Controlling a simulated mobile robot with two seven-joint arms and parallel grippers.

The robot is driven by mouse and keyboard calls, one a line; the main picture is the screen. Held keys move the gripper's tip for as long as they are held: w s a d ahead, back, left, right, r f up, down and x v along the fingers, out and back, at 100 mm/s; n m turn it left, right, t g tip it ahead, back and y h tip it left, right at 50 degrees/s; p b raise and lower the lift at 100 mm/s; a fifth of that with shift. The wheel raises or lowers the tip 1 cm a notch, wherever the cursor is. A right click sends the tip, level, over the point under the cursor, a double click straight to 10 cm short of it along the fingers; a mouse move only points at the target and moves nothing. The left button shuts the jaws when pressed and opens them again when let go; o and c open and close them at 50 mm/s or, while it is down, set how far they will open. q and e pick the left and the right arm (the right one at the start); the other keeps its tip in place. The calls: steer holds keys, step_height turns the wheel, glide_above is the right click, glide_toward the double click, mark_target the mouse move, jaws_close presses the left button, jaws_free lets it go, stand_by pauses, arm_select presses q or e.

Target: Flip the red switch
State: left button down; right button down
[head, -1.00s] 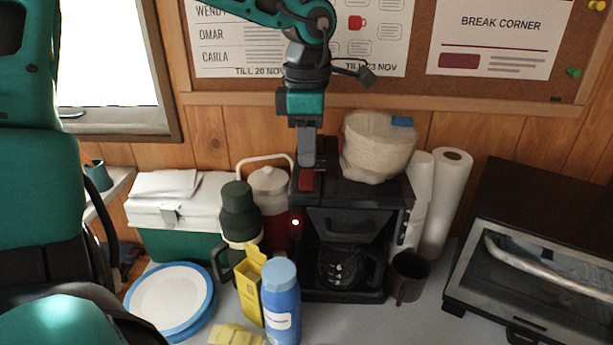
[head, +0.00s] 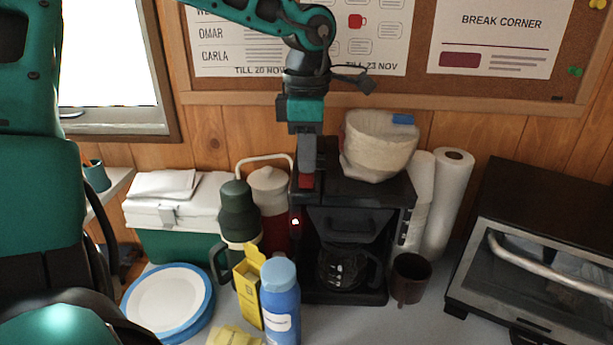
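The red switch (head: 306,182) is on the top left front of the black coffee maker (head: 357,189). My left gripper (head: 307,171) points straight down over it. Its fingers look shut together, with nothing seen between them. The fingertips are at the back part of the switch and hide some of it. They look to be touching it, but I cannot tell for sure. A small light (head: 295,222) glows on the coffee maker's front below the switch. The glass jug (head: 343,270) stands inside the machine. My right gripper is not in view.
Paper filters (head: 377,147) sit on top of the coffee maker, right of my gripper. A red-lidded-white jug (head: 270,205), green flask (head: 238,210), yellow box (head: 248,293) and blue bottle (head: 281,305) crowd its left. A brown mug (head: 411,279) and toaster oven (head: 535,260) stand right.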

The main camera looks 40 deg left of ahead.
arm_select(q)
steer(key=shift+f, duration=0.2)
steer(key=shift+r+p, duration=1.65)
steer(key=shift+r, duration=0.95)
steer(key=shift+r+p, duration=0.5)
steer(key=shift+r, duration=0.5)
